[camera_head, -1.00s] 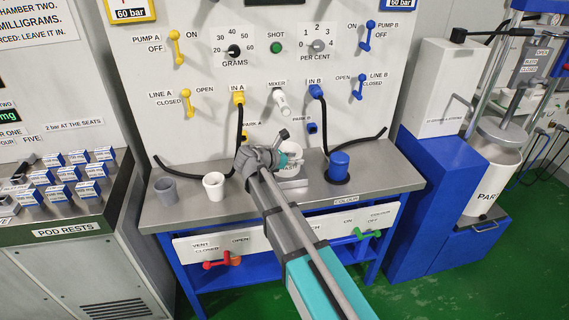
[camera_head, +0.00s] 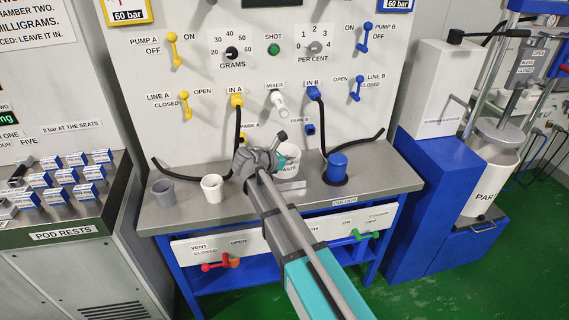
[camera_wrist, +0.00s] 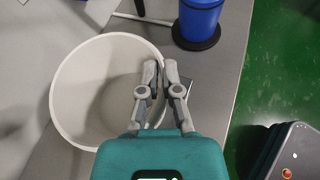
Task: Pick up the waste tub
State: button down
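The waste tub (camera_head: 291,158) is white and stands on the steel bench, partly hidden behind my gripper in the head view. In the wrist view the tub (camera_wrist: 85,85) shows from above, round, open and seemingly empty. My gripper (camera_wrist: 161,68) has one finger inside the tub and one outside, with the right-hand wall between them. The fingers are close together and look shut on that wall. In the head view my gripper (camera_head: 278,158) is at the tub's left side. I cannot tell whether the tub's base touches the bench.
A blue container (camera_head: 337,167) stands on the bench right of the tub. A white cup (camera_head: 212,188) and a grey cup (camera_head: 164,192) stand to the left. Black hoses hang from the panel behind. The steel bench (camera_head: 390,178) is clear at its right end.

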jog(key=shift+r, duration=0.2)
notch_tip(320, 180, up, 3)
jog(key=p, duration=0.3)
jog(key=shift+f, duration=0.15)
jog(key=s+a+r+p, duration=0.5)
jog(key=s+r+p, duration=0.5)
jog(key=s, duration=0.3)
jog(key=shift+a, duration=0.1)
dwell(0.6)
